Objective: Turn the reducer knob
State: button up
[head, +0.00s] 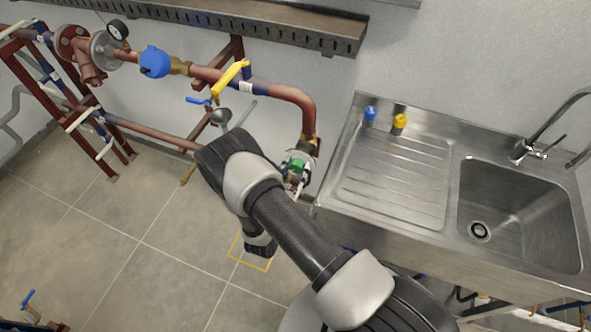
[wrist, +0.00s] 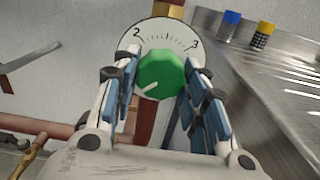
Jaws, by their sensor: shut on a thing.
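The reducer knob (wrist: 161,74) is green and faceted, with a white pointer mark at its lower left. It sits in front of a white dial (wrist: 166,36) with the numbers 2 and 3. In the head view the green knob (head: 296,165) shows at the lower end of the bent red pipe, beside the sink unit. My gripper (wrist: 160,84) has one finger on each side of the knob and is shut on it. In the head view my arm hides part of the gripper.
A steel sink unit (head: 333,190) stands close on the right, with a blue cap (head: 370,115) and a yellow cap (head: 399,123) on its drainboard. Red pipes (head: 290,95) with a yellow valve handle (head: 232,78) run behind my arm. The tiled floor (head: 110,240) at left is mostly clear.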

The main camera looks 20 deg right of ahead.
jog(key=m+b, duration=0.1)
jog(key=m, duration=0.3)
jog(key=shift+m+b, duration=0.4)
jog(key=shift+m, duration=1.8)
jog(key=shift+a, duration=0.1)
jog(key=o, duration=1.1)
jog(key=shift+c, duration=0.2)
jog(key=v, duration=1.2)
